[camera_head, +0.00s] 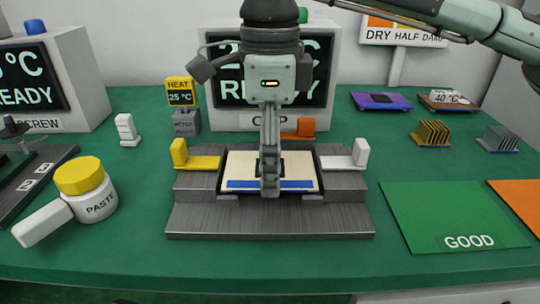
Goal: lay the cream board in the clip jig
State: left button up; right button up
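The cream board (300,170), with a blue strip along its near edge and a dark square in its middle, lies level at the central bay of the grey clip jig (270,220). I cannot tell whether it rests fully or hovers slightly. A yellow clip lever (197,160) stands at the jig's left and a white one (347,158) at its right, both clear of the board. My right gripper (270,188) points straight down over the board's middle, its fingers hiding part of it. Seen edge-on, its fingers overlap, so their opening is hidden. My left gripper is out of view.
A heat meter (184,105) and a display box (225,115) stand behind the jig. A green GOOD mat (450,210) lies clear at the right, with finned heatsinks (430,133) beyond it.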

jog(key=o, duration=1.2)
